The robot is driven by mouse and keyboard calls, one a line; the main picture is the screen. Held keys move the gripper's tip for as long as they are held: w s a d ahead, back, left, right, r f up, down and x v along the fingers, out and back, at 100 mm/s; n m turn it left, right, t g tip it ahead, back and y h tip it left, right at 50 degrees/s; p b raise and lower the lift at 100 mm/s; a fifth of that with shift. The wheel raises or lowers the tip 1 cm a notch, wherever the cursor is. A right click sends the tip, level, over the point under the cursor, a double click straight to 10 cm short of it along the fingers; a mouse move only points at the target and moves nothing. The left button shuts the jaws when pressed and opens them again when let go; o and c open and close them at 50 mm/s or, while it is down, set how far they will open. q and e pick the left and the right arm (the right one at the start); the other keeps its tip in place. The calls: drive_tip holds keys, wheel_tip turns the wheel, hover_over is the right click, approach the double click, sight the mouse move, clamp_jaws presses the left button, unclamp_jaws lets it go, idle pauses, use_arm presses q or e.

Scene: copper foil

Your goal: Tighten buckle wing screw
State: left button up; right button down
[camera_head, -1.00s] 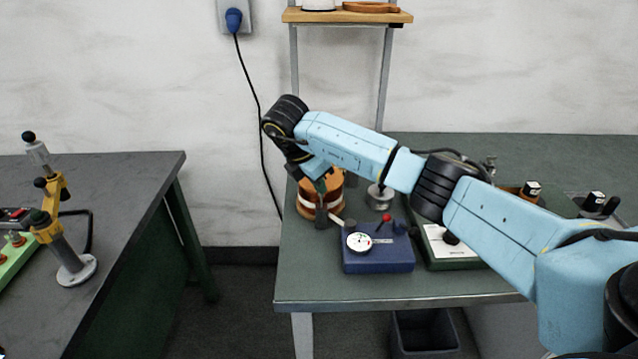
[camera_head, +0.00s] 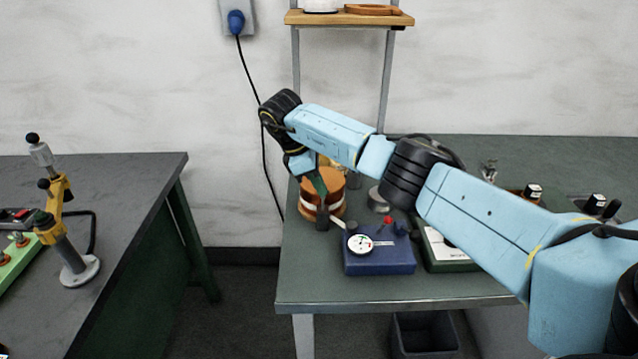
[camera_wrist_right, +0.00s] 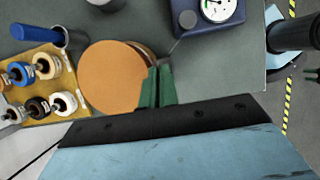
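A copper foil roll (camera_head: 336,185) with a white band around it stands on the green bench, near its left edge. In the wrist view the roll (camera_wrist_right: 112,78) shows its round copper top. My right gripper (camera_head: 322,222) points down at the near side of the roll. In the wrist view its green fingers (camera_wrist_right: 158,86) are close together at the roll's right edge, with a narrow gap between them. I cannot make out the buckle or its wing screw, nor whether the fingers grip anything. My left gripper is not in view.
A blue box with a dial gauge (camera_head: 378,262) stands close to the gripper's right. A metal weight (camera_head: 379,200) is behind it. In the wrist view a wooden rack of spools (camera_wrist_right: 40,84) lies left of the roll. Another bench (camera_head: 120,200) stands left, across a gap.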

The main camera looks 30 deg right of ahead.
idle(0.4)
drive_tip(key=c, duration=1.7)
unclamp_jaws()
drive_tip(key=p+v, duration=0.2)
drive_tip(key=v, duration=1.1)
drive_tip(key=shift+r, duration=0.25)
